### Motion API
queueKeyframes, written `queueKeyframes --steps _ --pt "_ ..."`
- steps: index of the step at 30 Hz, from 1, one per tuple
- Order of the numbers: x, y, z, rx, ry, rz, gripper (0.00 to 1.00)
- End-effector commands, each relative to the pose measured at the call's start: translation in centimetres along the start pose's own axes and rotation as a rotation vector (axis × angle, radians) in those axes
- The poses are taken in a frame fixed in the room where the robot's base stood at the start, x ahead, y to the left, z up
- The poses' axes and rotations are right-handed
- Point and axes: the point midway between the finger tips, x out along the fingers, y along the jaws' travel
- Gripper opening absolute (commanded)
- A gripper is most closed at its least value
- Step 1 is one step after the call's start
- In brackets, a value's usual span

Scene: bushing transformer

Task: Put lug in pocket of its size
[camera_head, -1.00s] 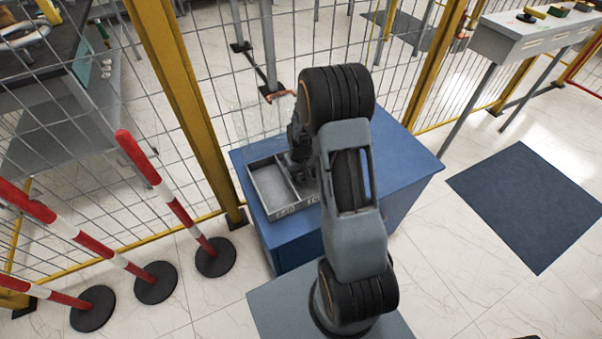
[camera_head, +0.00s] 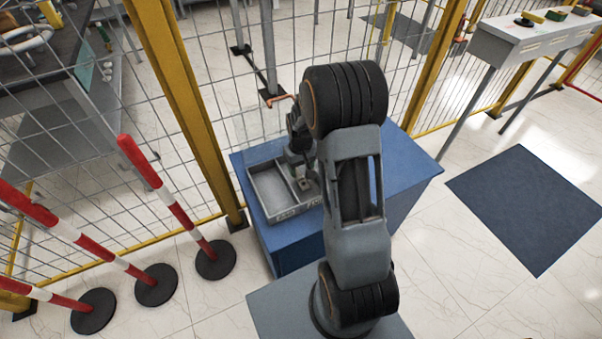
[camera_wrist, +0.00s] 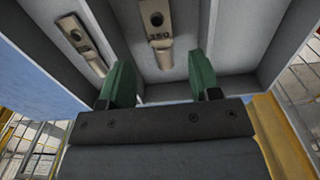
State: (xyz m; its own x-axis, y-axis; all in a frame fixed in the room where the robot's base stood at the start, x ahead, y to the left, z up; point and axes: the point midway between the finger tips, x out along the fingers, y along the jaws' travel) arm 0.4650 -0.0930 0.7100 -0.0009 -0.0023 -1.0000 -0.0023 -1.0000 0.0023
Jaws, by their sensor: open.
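A grey metal lug (camera_wrist: 157,35) with a round hole and a number, perhaps 150 or 350, lies in a grey pocket in the wrist view. A second lug (camera_wrist: 82,45) with a hole lies to its left, beyond a thin wall. The grey tray (camera_head: 299,209) has a large left pocket (camera_head: 271,188) that looks empty and a narrower right pocket (camera_head: 305,186) with something small in it. My gripper (camera_wrist: 161,65) is open and empty; its green fingers stand either side of the near end of the numbered lug, apart from it. In the head view, my arm partly hides the tray.
The tray stands on a blue cabinet (camera_head: 410,170), whose right top is clear. A mesh fence with yellow posts (camera_head: 185,105) runs close behind. Red-and-white poles (camera_head: 165,185) stand on the left. A grey table (camera_head: 515,40) is at the back right.

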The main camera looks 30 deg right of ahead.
Motion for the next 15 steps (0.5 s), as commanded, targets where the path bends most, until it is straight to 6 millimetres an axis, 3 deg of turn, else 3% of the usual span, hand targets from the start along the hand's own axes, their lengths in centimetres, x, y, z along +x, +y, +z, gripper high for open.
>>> queueKeyframes --steps 6,15 --pt "-4.0 0.0 -0.1 0.0 0.003 0.001 0.58" --pt "-7.5 -0.6 0.5 -0.001 0.015 0.003 0.58"
